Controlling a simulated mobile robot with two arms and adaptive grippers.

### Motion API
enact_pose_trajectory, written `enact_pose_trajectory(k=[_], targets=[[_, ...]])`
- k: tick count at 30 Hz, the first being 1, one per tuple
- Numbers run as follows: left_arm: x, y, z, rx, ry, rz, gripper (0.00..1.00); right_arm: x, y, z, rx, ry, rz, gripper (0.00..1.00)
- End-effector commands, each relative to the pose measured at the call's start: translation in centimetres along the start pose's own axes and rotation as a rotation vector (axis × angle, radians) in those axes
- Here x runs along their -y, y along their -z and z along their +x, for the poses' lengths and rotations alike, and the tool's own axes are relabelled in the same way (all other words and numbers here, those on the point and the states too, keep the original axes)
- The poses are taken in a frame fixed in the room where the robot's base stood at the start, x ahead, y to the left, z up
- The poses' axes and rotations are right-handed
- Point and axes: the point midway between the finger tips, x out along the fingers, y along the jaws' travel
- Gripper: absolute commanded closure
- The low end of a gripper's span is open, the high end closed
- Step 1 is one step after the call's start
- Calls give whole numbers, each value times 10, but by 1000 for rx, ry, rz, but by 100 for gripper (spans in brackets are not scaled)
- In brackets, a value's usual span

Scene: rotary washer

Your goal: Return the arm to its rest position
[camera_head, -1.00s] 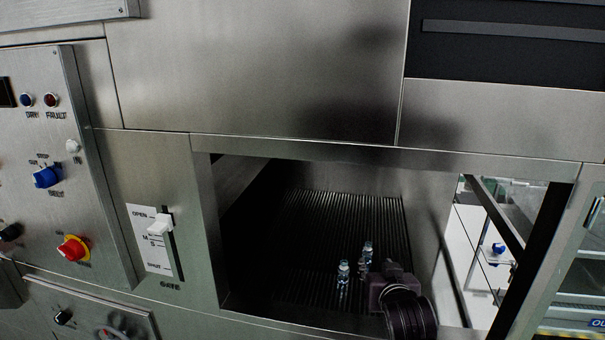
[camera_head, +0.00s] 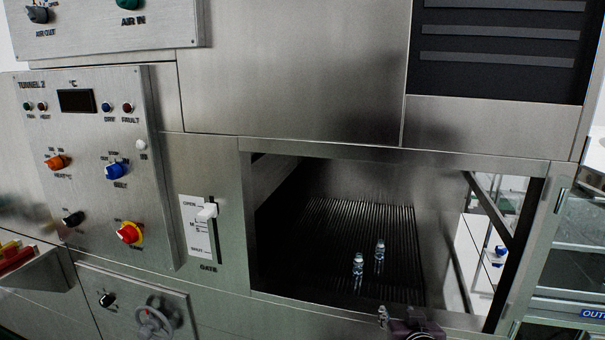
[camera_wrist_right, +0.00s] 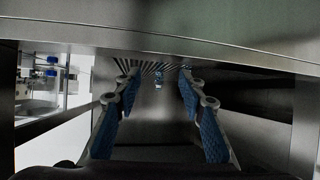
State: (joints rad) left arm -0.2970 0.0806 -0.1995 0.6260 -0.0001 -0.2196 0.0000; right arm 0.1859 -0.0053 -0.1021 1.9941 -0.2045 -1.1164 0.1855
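My right gripper (camera_wrist_right: 158,100) shows in the right wrist view with its two blue-padded fingers spread apart and nothing between them. In the head view only a dark part of my right gripper (camera_head: 402,322) shows at the bottom edge, in front of the opening's lower sill. Two small clear vials, one nearer (camera_head: 358,264) and one farther (camera_head: 380,250), stand upright on the ribbed belt (camera_head: 335,225) inside the tunnel, clear of the gripper. A vial (camera_wrist_right: 158,82) also shows small beyond the fingers in the wrist view. My left gripper is out of view.
The steel frame (camera_head: 390,152) of the opening surrounds the belt. Left of it are a gate slider (camera_head: 207,212) and a control panel (camera_head: 95,180) with knobs. A handwheel (camera_head: 155,320) sticks out lower left. A glass-sided section (camera_head: 570,250) lies to the right.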

Motion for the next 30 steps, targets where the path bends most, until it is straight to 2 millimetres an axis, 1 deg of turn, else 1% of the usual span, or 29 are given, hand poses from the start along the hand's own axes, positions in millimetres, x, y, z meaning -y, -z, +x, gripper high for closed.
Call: enact_pose_trajectory(k=[1,5,8,11,12,14,15,18,21,24,30], targets=[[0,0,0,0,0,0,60,-1,-13,-4,23,1,-7,63],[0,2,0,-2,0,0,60,-4,-49,-15,91,7,-24,63],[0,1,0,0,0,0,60,-6,-82,-28,155,14,-41,63],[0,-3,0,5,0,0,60,-9,-120,-46,231,24,-63,63],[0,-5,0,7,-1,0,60,-10,-138,-57,270,31,-73,63],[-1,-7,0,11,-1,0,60,-12,-168,-75,334,42,-92,63],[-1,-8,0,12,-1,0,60,-14,-188,-90,381,52,-105,63],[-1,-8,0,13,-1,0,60,-16,-229,-124,482,76,-136,63],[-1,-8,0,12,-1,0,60,-18,-259,-154,565,98,-163,63],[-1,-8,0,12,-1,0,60,-20,-283,-182,634,120,-184,63],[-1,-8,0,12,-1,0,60,-22,-318,-234,756,162,-222,63]])
